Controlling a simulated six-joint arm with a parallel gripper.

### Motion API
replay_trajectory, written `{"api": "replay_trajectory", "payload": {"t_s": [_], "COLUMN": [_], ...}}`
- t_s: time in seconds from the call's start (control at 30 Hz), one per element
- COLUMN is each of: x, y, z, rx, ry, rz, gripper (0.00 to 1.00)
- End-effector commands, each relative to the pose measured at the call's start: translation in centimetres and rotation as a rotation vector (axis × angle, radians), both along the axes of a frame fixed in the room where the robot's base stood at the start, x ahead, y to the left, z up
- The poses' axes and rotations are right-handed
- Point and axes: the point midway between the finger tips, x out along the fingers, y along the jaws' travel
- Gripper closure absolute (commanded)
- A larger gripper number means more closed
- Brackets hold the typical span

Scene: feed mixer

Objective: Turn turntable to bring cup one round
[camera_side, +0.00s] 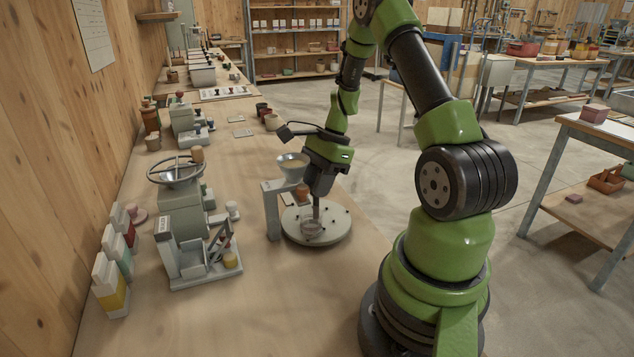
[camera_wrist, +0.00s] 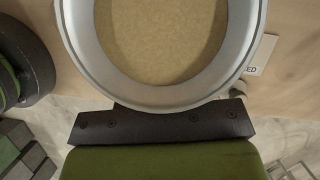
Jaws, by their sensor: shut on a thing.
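The turntable (camera_side: 335,235) is a pale round disc with small dark pegs near its edge, in the side view. A small grey cup (camera_side: 311,230) stands on its front part. My gripper (camera_side: 316,217) points down over the disc, its fingers shut and reaching to the cup's back rim; the exact contact is too small to make out. A reddish-brown vessel (camera_side: 302,192) shows behind, under the funnel. The funnel (camera_side: 292,162), on a grey stand (camera_side: 271,210), holds tan feed. In the wrist view the funnel's rim (camera_wrist: 160,96) fills the upper middle and hides the turntable and fingertips.
The funnel stands close beside my gripper. Left of it are a machine with a handwheel (camera_side: 175,170), a grey slotted stand (camera_side: 190,270) and several coloured cartons (camera_side: 110,285). The bench front (camera_side: 290,310) is clear. Pots (camera_side: 272,122) stand behind.

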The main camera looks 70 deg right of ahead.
Motion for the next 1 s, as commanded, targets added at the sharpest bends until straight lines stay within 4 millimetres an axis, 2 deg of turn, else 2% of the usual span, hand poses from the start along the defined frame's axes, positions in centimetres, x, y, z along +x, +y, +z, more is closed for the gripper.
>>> {"api": "replay_trajectory", "payload": {"t_s": [1.0], "x": [-0.15], "y": [0.05], "z": [-0.02], "rx": [-0.002], "ry": [0.001], "rz": [-0.477], "gripper": [1.0]}}
